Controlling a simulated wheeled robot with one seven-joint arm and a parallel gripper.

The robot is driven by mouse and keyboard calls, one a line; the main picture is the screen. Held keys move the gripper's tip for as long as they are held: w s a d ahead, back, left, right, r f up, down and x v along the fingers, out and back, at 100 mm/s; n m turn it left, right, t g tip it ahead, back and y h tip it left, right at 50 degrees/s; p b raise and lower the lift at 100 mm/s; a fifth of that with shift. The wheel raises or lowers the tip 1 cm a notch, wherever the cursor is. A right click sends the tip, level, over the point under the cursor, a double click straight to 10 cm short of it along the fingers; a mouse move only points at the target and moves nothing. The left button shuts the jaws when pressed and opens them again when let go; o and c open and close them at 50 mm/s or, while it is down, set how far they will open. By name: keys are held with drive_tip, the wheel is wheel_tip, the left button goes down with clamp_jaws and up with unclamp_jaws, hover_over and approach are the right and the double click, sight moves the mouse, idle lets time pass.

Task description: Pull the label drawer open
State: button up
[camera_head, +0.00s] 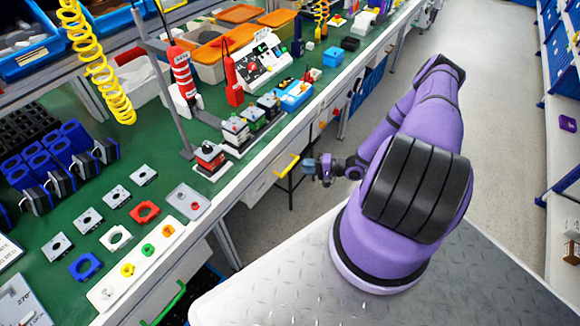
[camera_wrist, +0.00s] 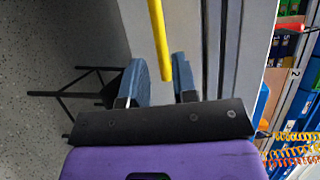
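A drawer with a yellow bar handle (camera_head: 287,166) is under the green bench; its pale front (camera_head: 258,187) looks closed. I can read no label on it. My gripper (camera_head: 322,168) is in front of this handle, at about its height, to its right in the head view. In the wrist view the yellow handle (camera_wrist: 158,32) runs down from the top edge, and its end shows between my two blue-grey fingers (camera_wrist: 160,68). The fingers are open, with gaps on both sides of the handle. I cannot tell how deep the handle lies between them.
A second handle, green (camera_head: 172,303), is lower left under the bench. The green bench top (camera_head: 75,225) carries switch parts, bins and tools. A dark stool-like frame (camera_wrist: 85,92) stands on the floor near the drawer. The aisle floor (camera_head: 450,100) is clear.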

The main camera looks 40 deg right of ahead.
sight(291, 165)
drive_tip(key=x, duration=0.7)
drive_tip(key=shift+f, duration=0.1)
clamp_jaws()
